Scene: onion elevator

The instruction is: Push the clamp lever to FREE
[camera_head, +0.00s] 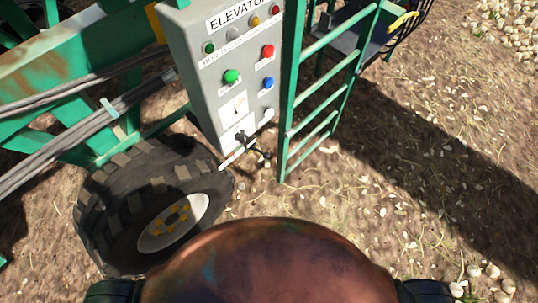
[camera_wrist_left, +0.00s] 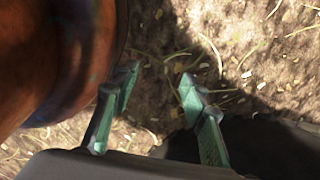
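I cannot make out a part marked as the clamp lever or a FREE label. A yellow handle (camera_head: 403,21) sticks out at the top right, beyond the green ladder; I cannot tell whether it is the lever. A small pale bar (camera_head: 238,154) juts out below the grey ELEVATOR control box (camera_head: 205,60); its role is unclear. My left gripper (camera_wrist_left: 158,75) shows in the left wrist view, with its two green fingers apart and only ground between them. It touches no lever there. My right gripper is not in view.
A green ladder frame (camera_head: 325,42) stands right of the control box. A large black tyre (camera_head: 110,205) with a white hub (camera_head: 172,222) is at the lower left. Cables (camera_head: 75,118) run in from the left. Strewn ground at the right is open, with onions near the edges.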

